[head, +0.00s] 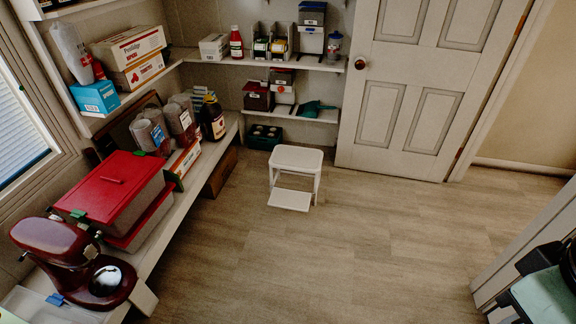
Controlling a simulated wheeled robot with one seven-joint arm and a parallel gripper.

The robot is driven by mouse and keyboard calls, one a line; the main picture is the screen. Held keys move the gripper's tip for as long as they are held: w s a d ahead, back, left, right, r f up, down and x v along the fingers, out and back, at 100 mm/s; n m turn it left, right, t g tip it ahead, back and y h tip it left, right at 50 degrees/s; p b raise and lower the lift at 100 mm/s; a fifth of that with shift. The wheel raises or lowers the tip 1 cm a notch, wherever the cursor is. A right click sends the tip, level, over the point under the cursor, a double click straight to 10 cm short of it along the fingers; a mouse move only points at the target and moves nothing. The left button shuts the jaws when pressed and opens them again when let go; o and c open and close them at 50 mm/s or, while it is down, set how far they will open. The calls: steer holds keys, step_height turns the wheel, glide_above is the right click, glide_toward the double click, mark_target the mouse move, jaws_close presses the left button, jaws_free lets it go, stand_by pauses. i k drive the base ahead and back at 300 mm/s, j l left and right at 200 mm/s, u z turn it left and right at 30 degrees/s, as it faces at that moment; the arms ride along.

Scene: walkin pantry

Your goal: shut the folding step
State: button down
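The folding step (297,160) is a small white step stool standing upright on the wood floor, in the middle of the head view. It stands open: its lower tread (290,199) sticks out toward me below the top platform, with the legs apart. No gripper can be made out in the head view, and nothing touches the step.
A low shelf on the left holds a red-lidded bin (110,188) and a dark red stand mixer (72,262). A white panelled door (415,100) stands behind the step. A dark, teal-topped object (545,292) is cut off at lower right. Floor before the step is clear.

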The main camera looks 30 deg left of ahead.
mark_target(286, 199)
steer(key=u, duration=1)
steer(key=i+u, duration=0.15)
steer(key=i, duration=0.4)
steer(key=i+l+u, duration=0.15)
steer(key=i, duration=0.35)
steer(key=i+l+u, duration=0.2)
steer(key=i, duration=0.35)
steer(key=i+l+u, duration=0.15)
steer(key=i, duration=0.35)
